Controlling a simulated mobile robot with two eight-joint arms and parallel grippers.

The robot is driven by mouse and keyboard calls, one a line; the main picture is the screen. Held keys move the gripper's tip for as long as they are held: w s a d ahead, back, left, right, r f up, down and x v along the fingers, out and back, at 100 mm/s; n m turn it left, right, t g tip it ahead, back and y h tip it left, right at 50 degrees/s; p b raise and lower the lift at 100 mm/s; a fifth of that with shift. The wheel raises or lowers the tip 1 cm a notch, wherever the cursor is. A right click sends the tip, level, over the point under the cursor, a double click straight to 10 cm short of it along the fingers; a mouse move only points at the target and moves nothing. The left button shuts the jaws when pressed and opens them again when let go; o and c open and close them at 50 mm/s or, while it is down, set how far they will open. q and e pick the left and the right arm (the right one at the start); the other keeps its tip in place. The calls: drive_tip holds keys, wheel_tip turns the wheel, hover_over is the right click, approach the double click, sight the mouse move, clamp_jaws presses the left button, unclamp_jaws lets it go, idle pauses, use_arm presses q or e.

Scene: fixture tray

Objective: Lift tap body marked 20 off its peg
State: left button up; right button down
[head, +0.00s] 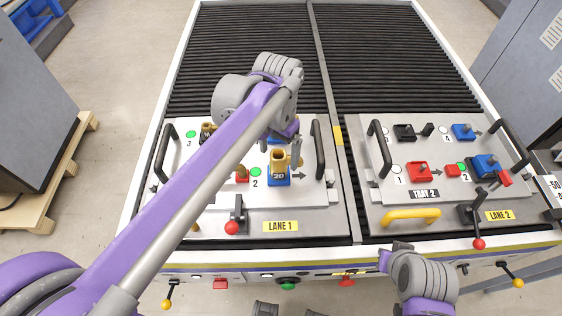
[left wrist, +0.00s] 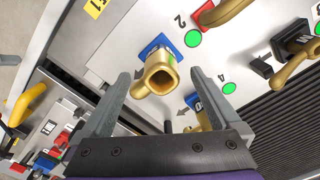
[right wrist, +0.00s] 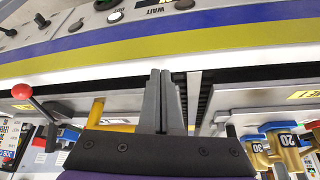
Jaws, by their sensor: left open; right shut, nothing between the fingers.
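The tap body marked 20 (head: 279,160) is brass on a blue block with a dark 20 label. It stands at position 2 of the lane 1 tray (head: 315,196); its peg is hidden. In the left wrist view the tap body (left wrist: 161,76) shows its open round mouth and side spout. My left gripper (head: 282,143) is open above and around it, one finger on each side, with gaps visible. My right gripper (right wrist: 166,74) is shut and empty, in front of the bench near the lane 2 edge.
Black handles (head: 319,150) flank the lane 1 tray. A red-knobbed lever (head: 233,226) stands at its front. Other fittings sit close by, partly behind my left arm. Tray 2 (head: 385,200) at right holds red, blue and black blocks. The ribbed conveyor (head: 245,40) behind is clear.

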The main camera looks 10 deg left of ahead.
use_arm(q)
wheel_tip(320, 180, down, 6)
drive_tip(key=shift+w+a+f, duration=0.1)
idle(0.4)
clamp_jaws()
idle(0.3)
